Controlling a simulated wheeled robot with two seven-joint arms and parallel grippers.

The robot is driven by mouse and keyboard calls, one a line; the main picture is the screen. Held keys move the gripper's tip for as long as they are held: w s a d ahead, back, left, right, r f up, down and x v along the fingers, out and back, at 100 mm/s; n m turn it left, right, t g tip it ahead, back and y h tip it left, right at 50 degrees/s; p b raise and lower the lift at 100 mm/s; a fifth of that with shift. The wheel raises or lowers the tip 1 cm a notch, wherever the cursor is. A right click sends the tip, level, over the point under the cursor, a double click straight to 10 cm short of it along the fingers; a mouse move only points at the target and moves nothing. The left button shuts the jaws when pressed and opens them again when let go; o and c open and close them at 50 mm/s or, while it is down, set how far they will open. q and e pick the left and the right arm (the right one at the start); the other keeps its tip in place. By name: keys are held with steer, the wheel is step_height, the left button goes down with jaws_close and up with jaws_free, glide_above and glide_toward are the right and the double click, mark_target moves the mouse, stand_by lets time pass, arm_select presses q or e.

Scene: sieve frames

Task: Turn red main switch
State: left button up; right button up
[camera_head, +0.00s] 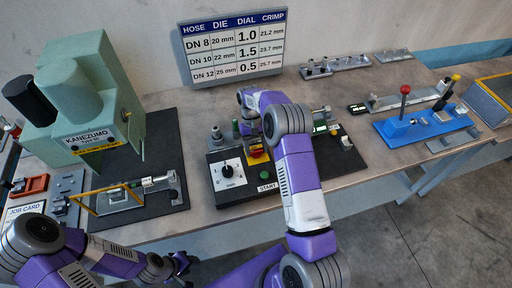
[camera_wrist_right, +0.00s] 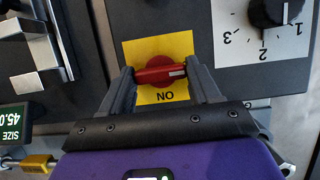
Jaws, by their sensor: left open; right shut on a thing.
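The red main switch (camera_wrist_right: 150,75) is a round knob with a bar handle on a yellow plate (camera_wrist_right: 178,45), seen close in the right wrist view. Its handle lies nearly crosswise in that view, with a pale mark at its right end. The lettering beside it appears upside down and reads as ON. My right gripper (camera_wrist_right: 159,72) is shut on the handle, one finger at each end. My left gripper (camera_head: 181,262) is open and empty, low at the left, away from the switch.
The control panel also carries a black dial (camera_head: 227,171) on a white scale and a green START button (camera_head: 264,175). A green press (camera_head: 90,95) stands at the left. A blue fixture with a red-knobbed lever (camera_head: 404,92) is at the right. A settings board (camera_head: 233,48) stands behind.

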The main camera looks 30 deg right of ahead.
steer(key=shift+r, duration=0.1)
steer(key=o, duration=1.1)
steer(key=shift+c, duration=0.2)
steer(key=v, duration=0.7)
steer(key=shift+r, duration=0.2)
steer(key=shift+w, duration=0.1)
